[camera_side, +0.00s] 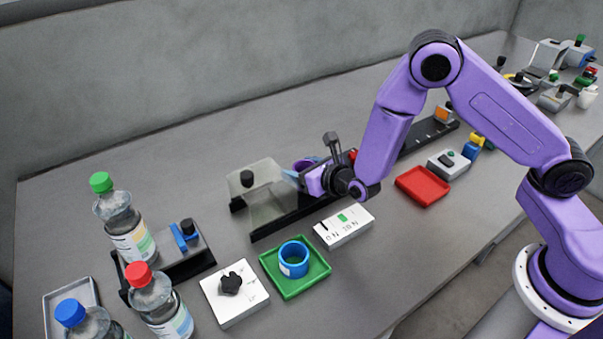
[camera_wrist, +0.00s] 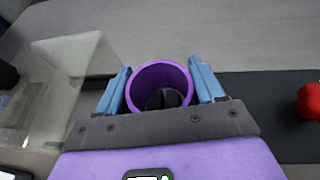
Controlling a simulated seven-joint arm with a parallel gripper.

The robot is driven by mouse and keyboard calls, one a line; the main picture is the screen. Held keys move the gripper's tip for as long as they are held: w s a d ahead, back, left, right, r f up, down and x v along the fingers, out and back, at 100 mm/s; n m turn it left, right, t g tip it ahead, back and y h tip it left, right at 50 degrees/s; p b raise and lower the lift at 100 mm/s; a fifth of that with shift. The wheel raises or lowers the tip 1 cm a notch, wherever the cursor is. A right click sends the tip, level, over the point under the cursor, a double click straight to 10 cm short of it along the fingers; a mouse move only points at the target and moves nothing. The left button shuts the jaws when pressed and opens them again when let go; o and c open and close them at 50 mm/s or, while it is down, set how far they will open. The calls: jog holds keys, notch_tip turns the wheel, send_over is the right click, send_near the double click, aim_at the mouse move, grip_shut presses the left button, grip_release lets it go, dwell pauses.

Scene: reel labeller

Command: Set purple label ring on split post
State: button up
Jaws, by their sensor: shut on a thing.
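The purple label ring (camera_wrist: 160,72) stands between the two blue fingers of my gripper (camera_wrist: 160,84) in the wrist view. My gripper is shut on it, one finger on each side. The dark split post (camera_wrist: 163,99) shows through the ring's opening, low and inside its outline. I cannot tell how far down the post the ring sits. In the side view my gripper (camera_side: 297,171) is over the dark machine base, just right of the clear guard, and only a little of the purple ring (camera_side: 303,163) shows.
A clear guard (camera_side: 267,200) stands close on the left. A red knob (camera_wrist: 311,101) is on the right. In front are a green tray (camera_side: 309,287) with a blue ring (camera_side: 294,259), a white button panel (camera_side: 344,228) and a red tray (camera_side: 423,187). Bottles stand at left.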

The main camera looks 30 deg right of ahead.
jog(key=shift+f, duration=0.6)
jog(key=shift+f, duration=0.1)
jog(key=o, duration=1)
